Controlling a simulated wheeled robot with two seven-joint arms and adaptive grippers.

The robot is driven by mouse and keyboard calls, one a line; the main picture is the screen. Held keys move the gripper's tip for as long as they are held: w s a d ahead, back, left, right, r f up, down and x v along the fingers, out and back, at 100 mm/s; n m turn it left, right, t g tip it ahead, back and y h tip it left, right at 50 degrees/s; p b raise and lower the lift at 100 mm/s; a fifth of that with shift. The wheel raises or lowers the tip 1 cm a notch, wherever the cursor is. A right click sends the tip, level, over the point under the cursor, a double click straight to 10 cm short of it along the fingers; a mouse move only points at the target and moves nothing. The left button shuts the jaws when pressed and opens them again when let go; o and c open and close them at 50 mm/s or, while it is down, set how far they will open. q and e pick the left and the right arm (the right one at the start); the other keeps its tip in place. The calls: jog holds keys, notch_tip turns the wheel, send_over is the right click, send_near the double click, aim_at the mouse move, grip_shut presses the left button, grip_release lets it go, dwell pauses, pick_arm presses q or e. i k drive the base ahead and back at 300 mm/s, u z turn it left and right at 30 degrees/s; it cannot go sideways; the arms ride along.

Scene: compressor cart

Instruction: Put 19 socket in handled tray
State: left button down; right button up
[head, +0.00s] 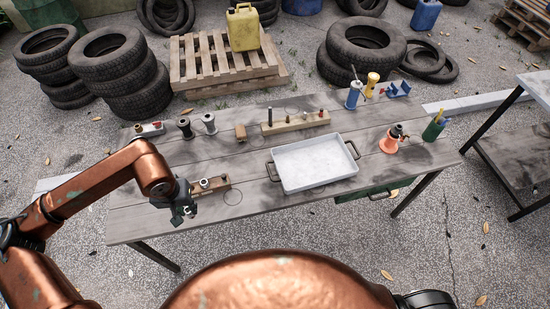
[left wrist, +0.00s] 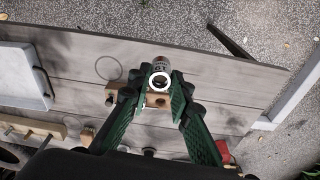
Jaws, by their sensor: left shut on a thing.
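The 19 socket (left wrist: 160,72) is a short silver cylinder with a bright ring end and dark markings on its side. In the left wrist view it sits between the green fingertips of my left gripper (left wrist: 158,88), which is shut on it. A small wooden block (left wrist: 158,101) shows right by the socket; I cannot tell if they touch. In the head view my left gripper (head: 186,206) is at the left front of the table, beside the wooden block (head: 218,187). The handled tray (head: 314,163) is grey-white, shallow and looks empty, to the right. My right gripper is not in view.
A wooden rail (head: 296,122) with several pegs stands behind the tray. An orange bottle (head: 390,145) and a green container (head: 434,130) stand to its right. Two dark-topped pieces (head: 209,123) stand at the back left.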

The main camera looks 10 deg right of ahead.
aim_at(309, 171)
jog(key=i, duration=0.7)
jog(key=z, duration=2.05)
